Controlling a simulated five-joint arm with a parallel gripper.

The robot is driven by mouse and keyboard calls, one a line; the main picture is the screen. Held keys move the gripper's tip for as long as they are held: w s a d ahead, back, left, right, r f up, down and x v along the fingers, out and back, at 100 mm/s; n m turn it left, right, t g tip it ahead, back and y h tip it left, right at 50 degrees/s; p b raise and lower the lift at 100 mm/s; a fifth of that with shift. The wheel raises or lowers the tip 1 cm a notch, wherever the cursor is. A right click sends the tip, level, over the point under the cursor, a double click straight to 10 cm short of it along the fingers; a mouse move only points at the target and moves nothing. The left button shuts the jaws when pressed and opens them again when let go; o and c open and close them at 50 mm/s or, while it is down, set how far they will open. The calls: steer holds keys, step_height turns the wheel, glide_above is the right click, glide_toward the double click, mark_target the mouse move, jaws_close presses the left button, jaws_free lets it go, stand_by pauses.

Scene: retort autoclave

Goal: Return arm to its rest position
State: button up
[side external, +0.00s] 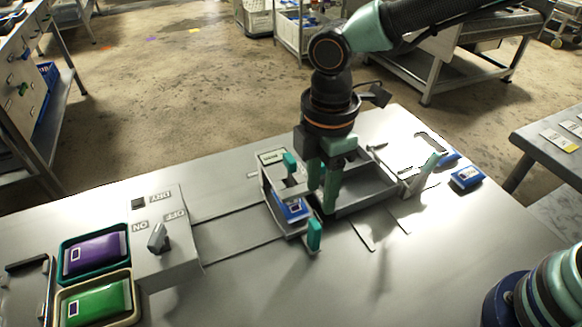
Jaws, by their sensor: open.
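My gripper (321,199) points down over the middle of the metal table, with its two green fingers apart and nothing seen between them. The fingers are just right of a small grey carriage (269,187) with teal posts (314,235). A blue pouch (291,209) lies in the carriage, partly covered by its frame. Whether a finger touches the carriage or pouch, I cannot tell. My arm comes in from the upper right.
A grey open tray (374,198) adjoins the gripper on the right. More blue pouches (467,178) lie near the right edge. At left stand a control box with a knob (158,238), a purple pouch (95,254) and a green pouch (98,303). The front table middle is clear.

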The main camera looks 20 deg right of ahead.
steer(key=s+d+r+m+t, duration=0.1)
steer(key=d+r+m+t, duration=0.1)
steer(key=d+r+m, duration=0.3)
steer(key=s+d+r+m+t, duration=0.1)
steer(key=d+r+m+t, duration=0.2)
steer(key=d+m, duration=1)
steer(key=d+r, duration=0.2)
steer(key=d, duration=0.6)
steer(key=shift+r+t, duration=0.15)
steer(key=shift+t, duration=0.15)
